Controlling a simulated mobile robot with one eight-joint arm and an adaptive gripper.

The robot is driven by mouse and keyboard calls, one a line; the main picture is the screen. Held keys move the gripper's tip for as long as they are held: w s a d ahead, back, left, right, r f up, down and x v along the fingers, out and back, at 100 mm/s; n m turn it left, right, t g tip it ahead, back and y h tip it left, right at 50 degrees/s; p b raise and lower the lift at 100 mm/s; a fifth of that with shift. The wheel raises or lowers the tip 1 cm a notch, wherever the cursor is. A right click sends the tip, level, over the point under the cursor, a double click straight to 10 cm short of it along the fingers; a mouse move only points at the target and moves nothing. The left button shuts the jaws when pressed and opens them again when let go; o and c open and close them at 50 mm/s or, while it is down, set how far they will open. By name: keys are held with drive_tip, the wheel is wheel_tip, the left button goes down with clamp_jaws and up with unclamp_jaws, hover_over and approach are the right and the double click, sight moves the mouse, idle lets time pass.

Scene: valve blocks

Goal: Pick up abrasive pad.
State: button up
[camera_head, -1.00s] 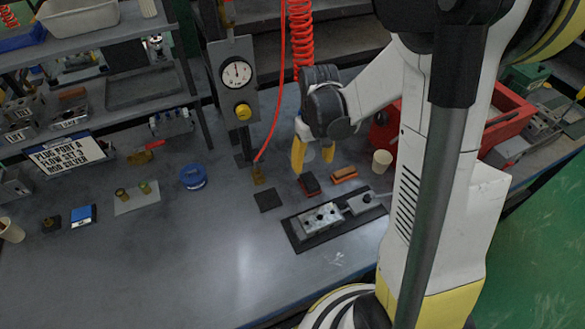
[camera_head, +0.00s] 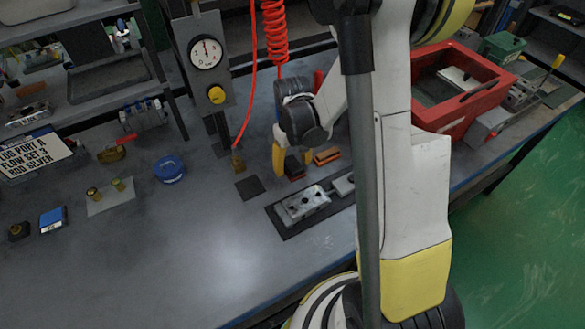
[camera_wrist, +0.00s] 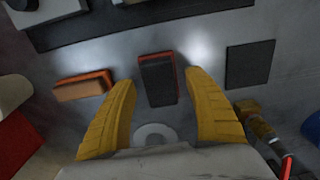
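A dark grey block with red-orange edges (camera_wrist: 157,78), which looks like the abrasive pad, lies on the metal bench. It also shows beside the yellow fingers in the head view (camera_head: 294,169). My gripper (camera_wrist: 161,80) is open, its two yellow fingers spread on either side of the block in the wrist view. No contact is visible, and I cannot tell the exact height of the fingertips. In the head view my gripper (camera_head: 292,166) is low over the bench at the block, with its far finger mostly hidden.
An orange-brown block (camera_wrist: 83,86) lies close to the left in the wrist view. A flat dark square (camera_wrist: 250,65) and a brass fitting (camera_wrist: 254,118) lie to the right. A valve block (camera_head: 305,205) on a black plate lies nearby. A red hose (camera_head: 273,35) hangs behind.

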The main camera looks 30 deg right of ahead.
sight(292, 164)
drive_tip(key=c, duration=1.1)
drive_tip(key=shift+r, duration=0.1)
drive_tip(key=shift+r, duration=0.2)
drive_tip(key=shift+c, duration=0.5)
wheel_tip(292, 164, up, 4)
drive_tip(key=shift+f+p, duration=0.1)
drive_tip(key=shift+p, duration=1.15)
drive_tip(key=s+d+r+p, duration=0.3)
drive_tip(key=s+d+r, duration=0.3)
drive_tip(key=s+d, duration=0.1)
drive_tip(key=shift+s+d+r+p, duration=0.3)
drive_tip(key=shift+s+d+p, duration=0.05)
drive_tip(key=shift+d, duration=0.55)
